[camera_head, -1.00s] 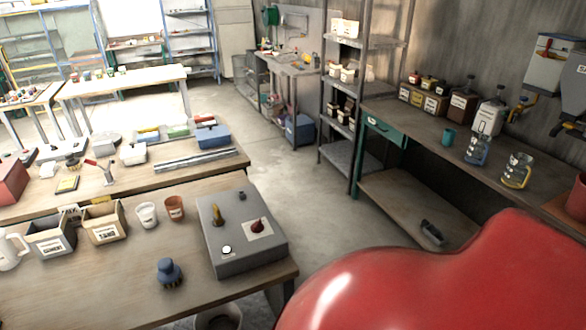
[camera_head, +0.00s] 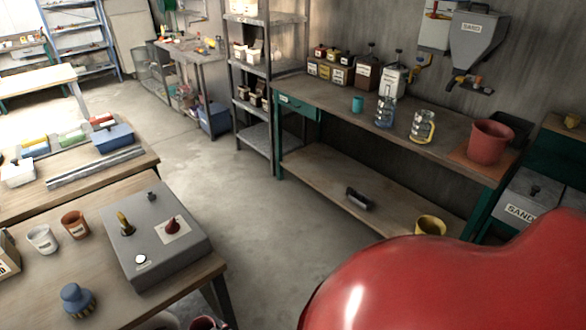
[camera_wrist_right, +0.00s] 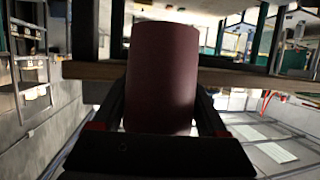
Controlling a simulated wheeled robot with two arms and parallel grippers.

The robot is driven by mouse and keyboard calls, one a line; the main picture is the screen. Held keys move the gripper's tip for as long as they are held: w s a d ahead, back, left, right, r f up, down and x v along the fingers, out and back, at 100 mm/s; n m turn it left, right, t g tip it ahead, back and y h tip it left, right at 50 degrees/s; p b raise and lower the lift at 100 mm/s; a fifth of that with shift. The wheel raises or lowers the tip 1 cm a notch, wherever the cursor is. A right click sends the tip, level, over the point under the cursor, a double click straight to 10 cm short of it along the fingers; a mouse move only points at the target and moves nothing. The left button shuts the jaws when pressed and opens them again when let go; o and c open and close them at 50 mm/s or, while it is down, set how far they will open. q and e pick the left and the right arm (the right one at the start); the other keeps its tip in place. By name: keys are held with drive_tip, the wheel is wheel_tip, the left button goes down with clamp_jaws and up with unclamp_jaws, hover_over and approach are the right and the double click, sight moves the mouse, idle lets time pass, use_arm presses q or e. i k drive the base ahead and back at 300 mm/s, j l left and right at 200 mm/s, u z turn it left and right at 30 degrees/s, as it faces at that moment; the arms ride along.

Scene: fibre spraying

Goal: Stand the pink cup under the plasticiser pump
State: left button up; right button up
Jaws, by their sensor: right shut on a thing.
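In the right wrist view my right gripper (camera_wrist_right: 160,105) is shut on a dark pinkish cup (camera_wrist_right: 163,70), with one finger on each side of it. The cup is in shadow, so its true colour is hard to tell. In the head view, bottles with pump tops stand at the back of the wall bench: a white one (camera_head: 391,82) and a dark brown one (camera_head: 367,73). Their labels are too small to read, so I cannot tell which is the plasticiser pump. My left gripper is out of view.
On the wall bench (camera_head: 330,110) stand a teal cup (camera_head: 357,104), two clear jugs (camera_head: 384,113) and a red bucket (camera_head: 491,142). A sand hopper (camera_head: 478,38) hangs above. Open floor (camera_head: 265,235) separates it from the near table (camera_head: 90,245). A shelf rack (camera_head: 262,70) stands left of the bench.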

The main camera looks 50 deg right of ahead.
sight(352, 93)
drive_tip(key=i+l+z, duration=0.1)
drive_tip(key=l+z, duration=0.3)
drive_tip(key=i+l+z, duration=0.1)
drive_tip(key=l+z, duration=0.3)
drive_tip(key=i+l+z, duration=0.15)
drive_tip(key=z, duration=0.25)
drive_tip(key=i+l+z, duration=0.25)
drive_tip(key=z, duration=0.15)
drive_tip(key=i+l+z, duration=0.55)
drive_tip(key=i, duration=0.15)
drive_tip(key=i+u, duration=0.65)
drive_tip(key=u, duration=0.15)
drive_tip(key=i+j, duration=0.55)
drive_tip(key=i, duration=0.2)
